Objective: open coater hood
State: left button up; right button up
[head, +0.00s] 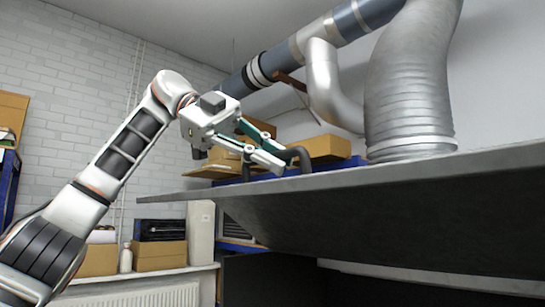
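The coater hood (400,195) is a large dark grey panel seen from low down, its front edge running across the middle and right of the head view. A black bent handle (302,158) stands up on its upper side near the left end; its middle is hidden behind my fingers. My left gripper (277,150) is at this handle, its two fingers spread apart with a gap between the tips. I cannot tell whether the fingers touch the handle. My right gripper is not in view.
A ribbed silver duct (410,100) rises from the hood at the right, with a blue-grey pipe (290,55) running overhead. Cardboard boxes (325,147) sit behind the hood. A shelf with boxes (160,256) and a radiator (135,294) stand at the lower left.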

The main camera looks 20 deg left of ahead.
pick_arm(q)
jog(key=shift+o, duration=1.4)
jog(key=shift+w, duration=0.1)
jog(key=shift+v, duration=3.8)
